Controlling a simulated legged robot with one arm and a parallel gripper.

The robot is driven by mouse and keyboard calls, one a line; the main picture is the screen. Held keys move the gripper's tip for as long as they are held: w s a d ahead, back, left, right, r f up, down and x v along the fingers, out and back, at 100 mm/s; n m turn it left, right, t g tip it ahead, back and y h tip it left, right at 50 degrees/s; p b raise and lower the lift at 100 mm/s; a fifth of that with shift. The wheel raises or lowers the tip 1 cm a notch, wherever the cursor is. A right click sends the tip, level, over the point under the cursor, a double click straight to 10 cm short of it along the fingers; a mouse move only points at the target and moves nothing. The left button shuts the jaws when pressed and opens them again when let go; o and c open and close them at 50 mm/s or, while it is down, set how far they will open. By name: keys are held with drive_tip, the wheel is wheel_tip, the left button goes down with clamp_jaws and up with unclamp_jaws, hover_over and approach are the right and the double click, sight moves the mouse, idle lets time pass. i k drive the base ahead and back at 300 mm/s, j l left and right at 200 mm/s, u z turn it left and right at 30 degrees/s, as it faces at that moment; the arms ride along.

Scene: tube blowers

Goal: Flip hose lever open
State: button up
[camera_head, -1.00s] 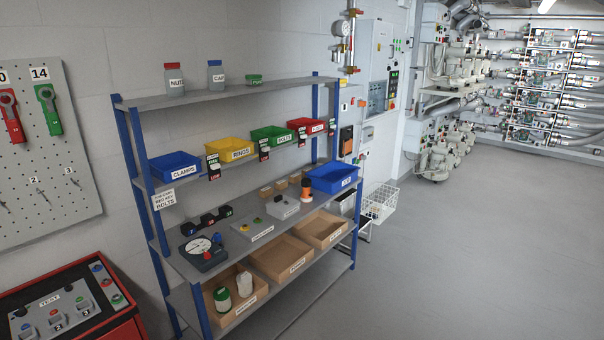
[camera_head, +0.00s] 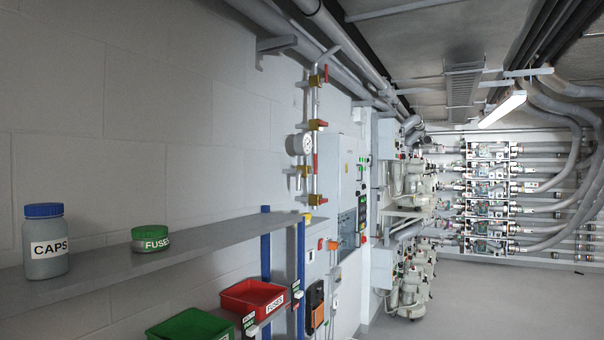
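No lever can be told for sure as the hose lever. A vertical pipe (camera_head: 315,130) on the left wall carries a round gauge (camera_head: 307,144) and several small red-handled valves, one of them a red handle (camera_head: 318,124). Large grey hoses (camera_head: 560,205) curve along the right side to a rack of pipe fittings (camera_head: 487,190) at the far wall. The fittings there are too small to tell their levers apart. My gripper is not in view.
A red bin (camera_head: 252,297) and a green bin (camera_head: 192,327) sit below. White machines (camera_head: 412,285) line the wall. Open grey floor (camera_head: 470,305) lies at the right.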

sight(315, 171)
drive_tip(key=i+j+z, duration=0.1)
drive_tip(key=i, duration=0.35)
drive_tip(key=i+l, duration=0.5)
drive_tip(key=i, duration=0.2)
drive_tip(key=i+l, duration=0.45)
drive_tip(key=i, duration=0.2)
drive_tip(key=i+l, duration=0.5)
drive_tip(key=i, duration=0.2)
